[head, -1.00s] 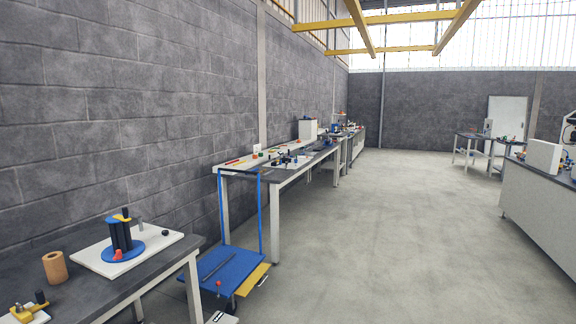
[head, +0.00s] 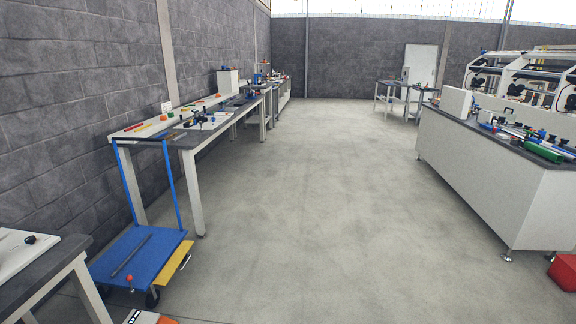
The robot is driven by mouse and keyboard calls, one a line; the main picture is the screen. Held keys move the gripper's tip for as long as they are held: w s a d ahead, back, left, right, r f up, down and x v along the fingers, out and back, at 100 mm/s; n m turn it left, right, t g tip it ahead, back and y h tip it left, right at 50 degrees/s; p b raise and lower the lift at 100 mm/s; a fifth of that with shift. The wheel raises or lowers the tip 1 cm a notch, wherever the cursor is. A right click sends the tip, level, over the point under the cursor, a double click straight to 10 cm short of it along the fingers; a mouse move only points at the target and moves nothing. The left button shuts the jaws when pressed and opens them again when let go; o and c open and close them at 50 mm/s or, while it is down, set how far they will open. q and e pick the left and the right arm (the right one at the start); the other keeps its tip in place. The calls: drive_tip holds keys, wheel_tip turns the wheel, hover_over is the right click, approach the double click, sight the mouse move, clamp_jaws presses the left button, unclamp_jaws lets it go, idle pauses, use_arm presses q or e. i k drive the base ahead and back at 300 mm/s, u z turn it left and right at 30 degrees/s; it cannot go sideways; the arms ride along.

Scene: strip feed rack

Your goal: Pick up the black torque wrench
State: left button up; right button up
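A long thin dark tool (head: 131,256) lies flat on the blue deck of a platform cart (head: 160,252) at the lower left. It looks like the black torque wrench, but it is too small in the picture to be sure. It lies at a slant, clear of the deck's edges. Neither of my grippers is in view.
A workbench (head: 190,142) with small parts stands behind the cart, along the block wall. A near table (head: 62,270) is at the lower left. A long white counter (head: 480,180) and a red box (head: 564,272) are on the right. The middle floor is clear.

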sight(202, 131)
drive_tip(key=z, duration=0.1)
drive_tip(key=i, duration=2.3)
drive_tip(key=u, duration=0.6)
drive_tip(key=i, duration=2.35)
drive_tip(key=u, duration=0.85)
drive_tip(key=i, duration=0.65)
drive_tip(key=u, duration=0.1)
